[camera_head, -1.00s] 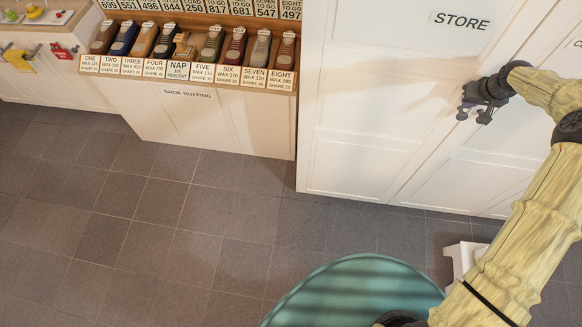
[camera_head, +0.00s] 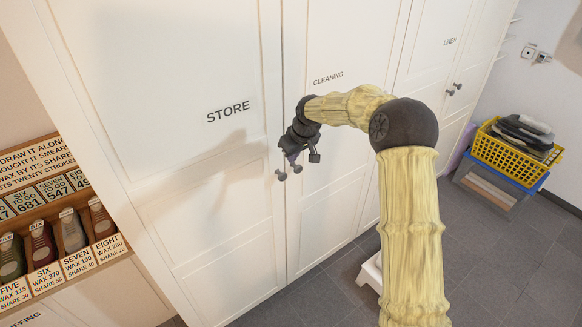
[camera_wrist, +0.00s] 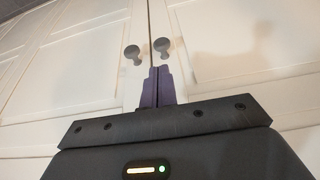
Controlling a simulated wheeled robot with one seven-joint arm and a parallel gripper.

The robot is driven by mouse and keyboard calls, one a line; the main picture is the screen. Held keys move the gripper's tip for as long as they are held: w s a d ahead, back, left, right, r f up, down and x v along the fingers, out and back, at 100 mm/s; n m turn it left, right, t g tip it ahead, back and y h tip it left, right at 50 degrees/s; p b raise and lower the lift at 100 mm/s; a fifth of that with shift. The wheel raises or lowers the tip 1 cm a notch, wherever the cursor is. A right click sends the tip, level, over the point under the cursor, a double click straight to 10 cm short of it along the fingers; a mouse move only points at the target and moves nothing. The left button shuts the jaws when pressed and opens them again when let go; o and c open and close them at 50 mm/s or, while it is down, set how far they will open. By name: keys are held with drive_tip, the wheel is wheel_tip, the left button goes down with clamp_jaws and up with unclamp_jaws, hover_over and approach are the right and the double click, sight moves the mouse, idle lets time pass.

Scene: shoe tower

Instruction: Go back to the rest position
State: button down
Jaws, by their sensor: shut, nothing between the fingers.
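My gripper (camera_head: 292,153) is in front of the white cabinet, near the seam between the STORE door (camera_head: 205,160) and the CLEANING door (camera_head: 345,110). In the wrist view its two dark purple fingers (camera_wrist: 158,88) are together, with nothing between them. Two dark round door knobs show beyond the fingertips, a left knob (camera_wrist: 131,53) and a right knob (camera_wrist: 162,46), one on each side of the seam. The fingers look apart from both knobs. Both doors look closed. My arm reaches in from the lower right, bent at the elbow.
The LINEN door (camera_head: 452,50) is further right. A yellow crate (camera_head: 510,157) of dark items stands on a blue-grey box (camera_head: 497,188) at the right. A white stool-like object (camera_head: 370,272) is partly behind my arm. Shoe buffing shelves (camera_head: 60,240) are at left. Grey floor (camera_head: 500,260) is open at right.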

drive_tip(key=s+d+m+h, duration=0.1)
drive_tip(key=s+d, duration=0.4)
drive_tip(key=s, duration=0.6)
drive_tip(key=s+d+r+m, duration=0.1)
drive_tip(key=s+d+m, duration=0.2)
drive_tip(key=s, duration=0.9)
drive_tip(key=s+d+m+g+h, duration=0.1)
drive_tip(key=s+d+m, duration=0.2)
drive_tip(key=s+d, duration=0.3)
drive_tip(key=s, duration=0.5)
drive_tip(key=shift+s+d+r+h, duration=0.3)
drive_tip(key=shift+s+d, duration=0.05)
drive_tip(key=shift+d, duration=0.05)
